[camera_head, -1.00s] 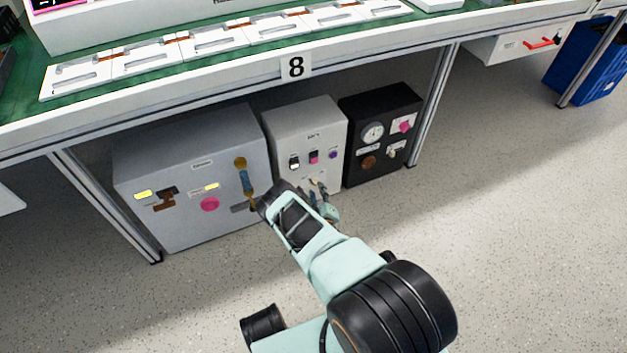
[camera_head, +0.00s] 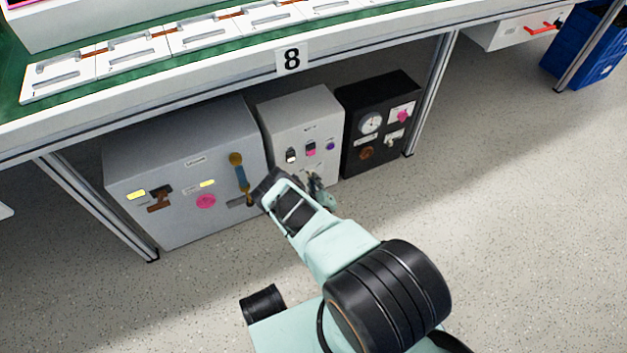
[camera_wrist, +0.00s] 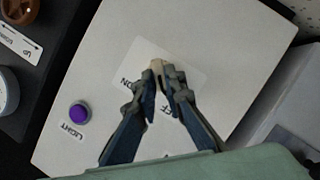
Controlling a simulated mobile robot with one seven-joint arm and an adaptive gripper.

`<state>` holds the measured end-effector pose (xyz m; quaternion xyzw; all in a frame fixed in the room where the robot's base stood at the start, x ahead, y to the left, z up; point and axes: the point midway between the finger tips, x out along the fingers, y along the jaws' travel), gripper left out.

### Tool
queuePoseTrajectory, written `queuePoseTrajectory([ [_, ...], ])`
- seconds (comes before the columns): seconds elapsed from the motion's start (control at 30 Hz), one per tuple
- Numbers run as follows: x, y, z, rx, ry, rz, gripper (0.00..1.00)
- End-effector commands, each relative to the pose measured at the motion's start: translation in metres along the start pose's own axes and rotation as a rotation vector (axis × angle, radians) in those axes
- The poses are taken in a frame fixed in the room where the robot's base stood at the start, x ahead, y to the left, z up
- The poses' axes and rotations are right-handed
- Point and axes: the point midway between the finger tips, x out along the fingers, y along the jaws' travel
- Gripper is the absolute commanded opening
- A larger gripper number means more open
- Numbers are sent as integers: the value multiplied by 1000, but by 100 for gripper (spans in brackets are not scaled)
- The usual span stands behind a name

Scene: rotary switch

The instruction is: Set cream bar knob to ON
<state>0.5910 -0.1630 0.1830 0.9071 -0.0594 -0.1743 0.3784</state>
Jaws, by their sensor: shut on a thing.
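The cream bar knob (camera_wrist: 157,68) shows in the wrist view on a white label plate of the light grey control box (camera_wrist: 100,45). My gripper (camera_wrist: 163,84) is shut on the knob, one finger on each side, and hides part of it. The letters ON show left of the fingers; a partly covered label, ending in FF, shows below right. In the head view my gripper (camera_head: 316,183) is at the lower front of the middle grey box (camera_head: 300,110); the knob is too small and covered there to make out clearly.
A purple button (camera_wrist: 79,113) marked LIGHT is on the same panel. A larger grey box (camera_head: 150,160) stands left and a black box (camera_head: 375,115) right, under the workbench (camera_head: 200,75). Bench legs (camera_head: 430,95) stand near. The floor in front is open.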

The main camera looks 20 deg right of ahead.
Motion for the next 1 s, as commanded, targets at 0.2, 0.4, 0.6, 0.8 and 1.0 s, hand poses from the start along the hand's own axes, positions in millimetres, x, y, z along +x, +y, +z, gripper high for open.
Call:
queuePoseTrajectory([
  [0.2,1,1,-2,7,3,-2,0],
  [0.4,2,3,-2,60,3,-23,0],
  [0.6,2,6,-2,179,2,-71,0],
  [0.8,3,8,-1,348,3,-139,0],
  [1.0,4,10,0,524,5,-211,0],
])
